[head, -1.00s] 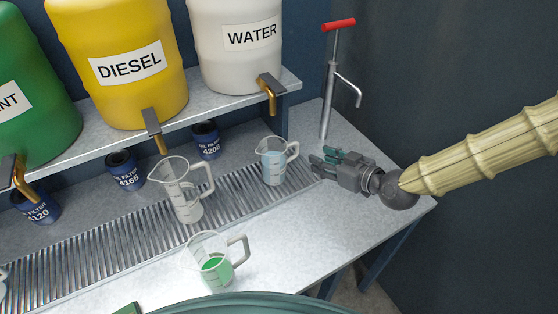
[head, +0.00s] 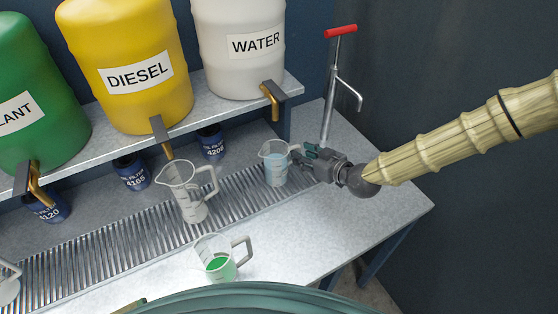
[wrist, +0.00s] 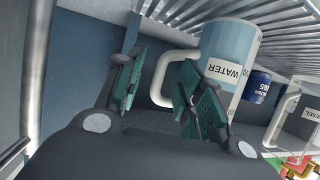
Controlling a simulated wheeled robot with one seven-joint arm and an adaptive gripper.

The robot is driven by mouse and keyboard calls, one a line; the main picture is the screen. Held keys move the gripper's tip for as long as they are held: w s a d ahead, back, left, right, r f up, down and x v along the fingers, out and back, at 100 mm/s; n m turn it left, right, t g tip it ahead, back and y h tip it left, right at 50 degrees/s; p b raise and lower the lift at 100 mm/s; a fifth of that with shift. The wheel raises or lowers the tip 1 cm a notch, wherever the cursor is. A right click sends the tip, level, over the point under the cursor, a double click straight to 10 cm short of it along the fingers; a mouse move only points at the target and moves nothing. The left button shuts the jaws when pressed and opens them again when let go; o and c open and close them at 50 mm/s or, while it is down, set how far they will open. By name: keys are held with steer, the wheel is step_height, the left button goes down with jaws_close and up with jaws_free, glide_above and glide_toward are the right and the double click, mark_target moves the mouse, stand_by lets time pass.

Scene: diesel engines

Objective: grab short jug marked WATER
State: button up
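The short jug marked WATER (head: 274,170) stands upright on the grated strip below the white water barrel, with pale blue liquid in it. Its handle side faces my gripper (head: 306,160), which is at its right. In the wrist view the jug (wrist: 238,42) shows its WATER label and its white handle (wrist: 158,78). My gripper (wrist: 158,92) is open, with its green-padded fingers apart and the handle showing between them. The right finger overlaps part of the jug in that view. I cannot tell whether either finger touches the handle.
A taller clear jug (head: 190,198) stands left of the WATER jug, and a jug with green liquid (head: 220,265) stands in front. A red-handled pump (head: 331,95) rises behind my gripper. The brass tap (head: 272,100) hangs above the jug.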

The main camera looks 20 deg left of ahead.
steer(key=shift+w+a+f, duration=0.15)
steer(key=shift+a, duration=0.15)
jaws_close()
